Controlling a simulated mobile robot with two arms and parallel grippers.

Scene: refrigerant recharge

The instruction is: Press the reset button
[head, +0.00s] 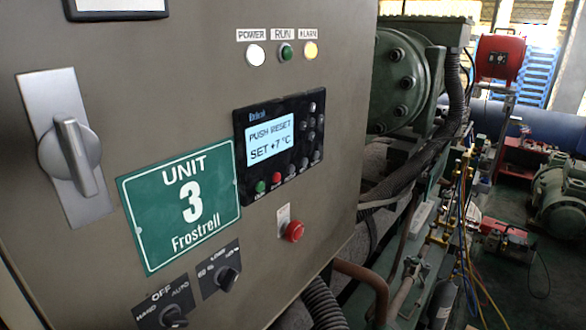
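A control cabinet (120,240) fills the left and middle of the head view. Its display (270,141) reads "PUSH RESET" and "SET +7 °C". A red round button (294,231) sticks out near the cabinet's lower right, beside a small pale label plate (283,215) whose text is too small to read. Below the display are a small green button (260,186) and a small red button (276,178). The ALARM lamp (310,50) glows yellow. Neither of my grippers is in view.
A large rotary switch (72,155) and two smaller selector knobs (227,279) are on the cabinet. A green "UNIT 3 Frostrell" sign (180,207) is beside the display. Pipes, hoses (466,230) and a green compressor (400,85) stand to the right, past the cabinet edge.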

